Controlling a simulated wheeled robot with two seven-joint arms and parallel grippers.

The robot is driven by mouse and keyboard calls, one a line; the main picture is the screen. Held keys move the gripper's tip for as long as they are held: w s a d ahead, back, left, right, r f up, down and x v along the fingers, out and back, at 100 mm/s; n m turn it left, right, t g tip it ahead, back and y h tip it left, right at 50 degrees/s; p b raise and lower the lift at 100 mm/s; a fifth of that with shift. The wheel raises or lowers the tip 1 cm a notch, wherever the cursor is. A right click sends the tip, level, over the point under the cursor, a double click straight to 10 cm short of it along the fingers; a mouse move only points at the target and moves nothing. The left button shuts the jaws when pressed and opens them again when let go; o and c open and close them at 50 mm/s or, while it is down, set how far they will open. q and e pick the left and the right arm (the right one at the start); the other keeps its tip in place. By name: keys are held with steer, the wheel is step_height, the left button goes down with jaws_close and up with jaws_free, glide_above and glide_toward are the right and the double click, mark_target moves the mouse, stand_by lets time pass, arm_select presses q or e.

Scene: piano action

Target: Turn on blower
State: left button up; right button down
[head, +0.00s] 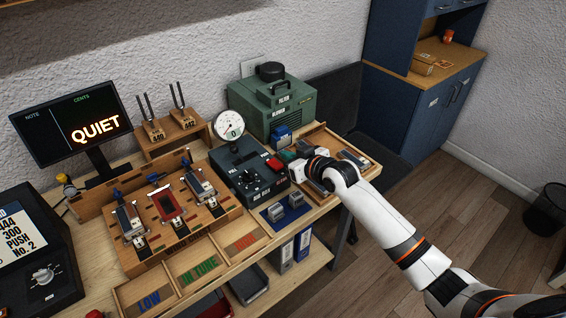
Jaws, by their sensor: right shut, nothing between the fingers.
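A dark control box (246,178) with knobs and a round gauge (229,126) stands in the middle of the bench. A red switch (275,164) is on its right end; whether it is on or off I cannot tell. A green metal machine (272,103) with a handle and a black cap stands behind it; its labels are too small to read. My right gripper (288,157) is shut and empty, just right of the red switch; I cannot tell whether it touches it. My left gripper is out of view.
A screen (72,122) reads QUIET. Tuning forks (151,127) stand at the back. A wooden fixture (165,207) holds several reeds, with a sorting tray (192,268) in front. A wooden tray (365,160) lies beyond my right wrist. A blue cabinet (420,115) stands at the right.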

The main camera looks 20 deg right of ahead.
mark_target(280, 167)
steer(key=x, duration=0.3)
steer(key=shift+w, duration=0.3)
step_height(280, 167, down, 3)
steer(key=shift+s+r+p, duration=0.15)
steer(key=shift+p, duration=0.3)
steer(key=shift+s+f, duration=0.2)
steer(key=shift+f, duration=0.5)
steer(key=shift+s+d+f+b, duration=0.1)
steer(key=shift+d+f+b, duration=0.05)
steer(key=shift+f+b, duration=0.6)
steer(key=shift+r+p, duration=0.25)
steer(key=shift+p, duration=0.1)
steer(key=shift+r, duration=0.1)
steer(key=shift+r+p, duration=0.7)
